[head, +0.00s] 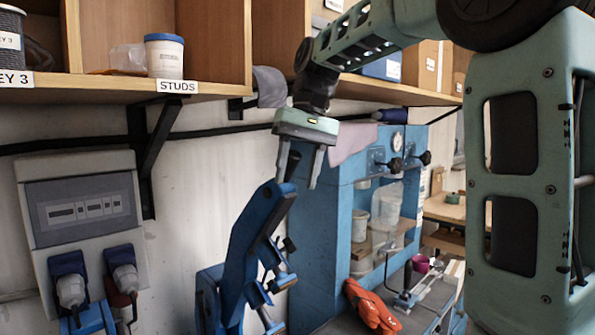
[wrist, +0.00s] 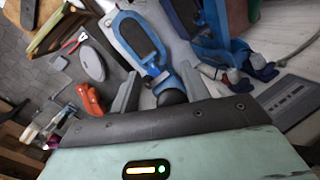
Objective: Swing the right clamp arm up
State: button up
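The blue clamp arm (head: 250,243) stands steeply tilted in the head view, with a black knob (head: 292,165) at its upper end. My gripper (head: 301,170) points down over this end, one finger on each side of the knob. A gap shows between the knob and the right finger. In the wrist view the black knob (wrist: 172,97) also sits between the two spread fingers (wrist: 163,92), with blue metal (wrist: 158,82) behind it. Contact with the left finger cannot be told. The head view does not clearly show a second clamp arm; the lower part of the clamp is cut off.
A blue cabinet (head: 325,235) with a gauge stands close to the right. A wooden shelf (head: 110,88) overhangs at upper left, holding a white tub (head: 164,57). A grey electrical box (head: 85,198) is on the wall. Orange gloves (head: 372,307) lie at lower right.

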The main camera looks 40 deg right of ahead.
jog(key=p+v, duration=0.3)
jog(key=v, duration=1.4)
jog(key=shift+r+p, duration=0.25)
jog(key=shift+p, duration=0.15)
